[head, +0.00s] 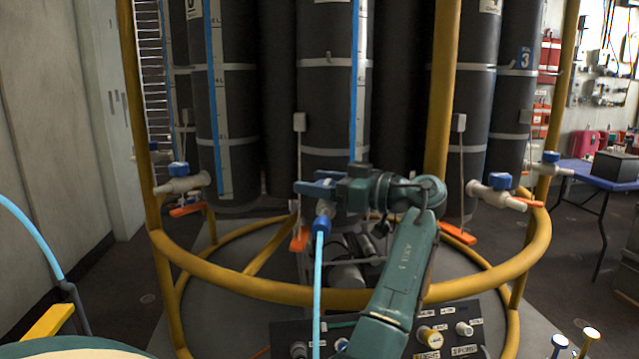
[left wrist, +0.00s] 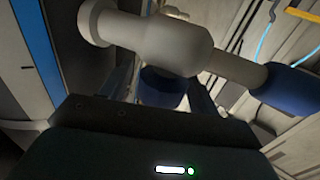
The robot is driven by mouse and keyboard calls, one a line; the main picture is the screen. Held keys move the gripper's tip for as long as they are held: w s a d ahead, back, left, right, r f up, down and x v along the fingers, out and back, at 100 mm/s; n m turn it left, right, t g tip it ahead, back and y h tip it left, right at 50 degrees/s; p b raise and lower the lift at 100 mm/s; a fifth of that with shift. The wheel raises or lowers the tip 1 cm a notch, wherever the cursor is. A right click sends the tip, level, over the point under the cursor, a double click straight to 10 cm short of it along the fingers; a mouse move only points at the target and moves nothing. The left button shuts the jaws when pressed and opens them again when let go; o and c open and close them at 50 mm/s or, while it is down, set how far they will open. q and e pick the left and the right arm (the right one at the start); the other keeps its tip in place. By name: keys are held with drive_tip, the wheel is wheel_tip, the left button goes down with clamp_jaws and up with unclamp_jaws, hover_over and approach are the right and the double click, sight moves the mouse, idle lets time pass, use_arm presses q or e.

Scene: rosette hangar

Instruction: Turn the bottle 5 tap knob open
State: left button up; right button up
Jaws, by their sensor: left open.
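My left gripper (head: 314,187) is open at the front of the middle dark bottle (head: 335,110), and its arm covers part of that bottle. The bottle's tap is mostly hidden behind the gripper in the head view. In the left wrist view a pale grey tap body (left wrist: 150,38) crosses the top. Its dark blue knob (left wrist: 163,88) shows between my open fingers, and I cannot tell whether they touch it. A blue hose fitting (head: 321,224) hangs below the gripper, with a light blue hose (head: 317,290). No number 5 is legible. My right gripper is out of view.
A yellow ring rail (head: 245,286) with posts surrounds the bottles. Other blue-knobbed taps stand at left (head: 180,180) and right (head: 495,184). A panel with several knobs (head: 428,336) lies below. A blue table (head: 600,176) is at far right.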

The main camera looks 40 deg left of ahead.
sight(319, 182)
use_arm(q)
drive_tip(key=shift+r, duration=0.1)
wheel_tip(319, 182, up, 9)
drive_tip(key=shift+r+p, duration=0.1)
drive_tip(key=shift+p, duration=0.4)
drive_tip(key=shift+r, duration=0.35)
